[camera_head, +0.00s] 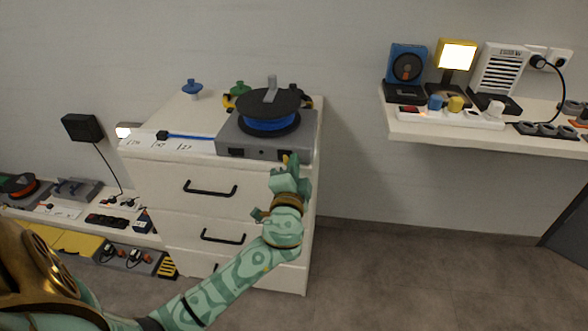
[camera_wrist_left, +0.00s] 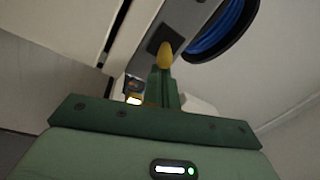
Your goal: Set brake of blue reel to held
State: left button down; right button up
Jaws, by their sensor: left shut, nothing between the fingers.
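The blue reel (camera_head: 268,125) lies flat under a black disc on a grey base (camera_head: 262,146) on top of a white drawer cabinet. A grey lever-like piece (camera_head: 271,90) stands on the disc. Dark square parts show on the base's front face. My left gripper (camera_head: 286,161) is shut and empty at the right part of that front face. In the left wrist view its yellow fingertip (camera_wrist_left: 165,56) is right by a dark square part (camera_wrist_left: 166,36) on the base; I cannot tell if they touch. The blue reel (camera_wrist_left: 218,27) shows beyond. My right gripper is not in view.
The cabinet (camera_head: 212,175) has black drawer handles. A blue knob (camera_head: 192,87) and a green knob (camera_head: 240,88) stand behind the base. A wall shelf (camera_head: 470,132) at right carries a lamp, a fan and a power strip. Low shelves with reels and cables are at left. Floor at right is clear.

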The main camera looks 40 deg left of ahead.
pick_arm(q)
jog(key=shift+s+a+m+t+h, duration=0.15)
jog(key=shift+s+m+t+h, duration=0.15)
jog(key=shift+m+t+h, duration=0.65)
jog(key=h, duration=0.1)
jog(key=m+h, duration=0.1)
jog(key=h, duration=0.1)
jog(key=s+a+m+t+h, duration=0.1)
jog(key=h, duration=0.1)
jog(key=shift+s+m, duration=0.1)
jog(key=shift+m, duration=0.15)
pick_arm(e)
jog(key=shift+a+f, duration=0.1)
pick_arm(q)
jog(key=shift+f, duration=0.1)
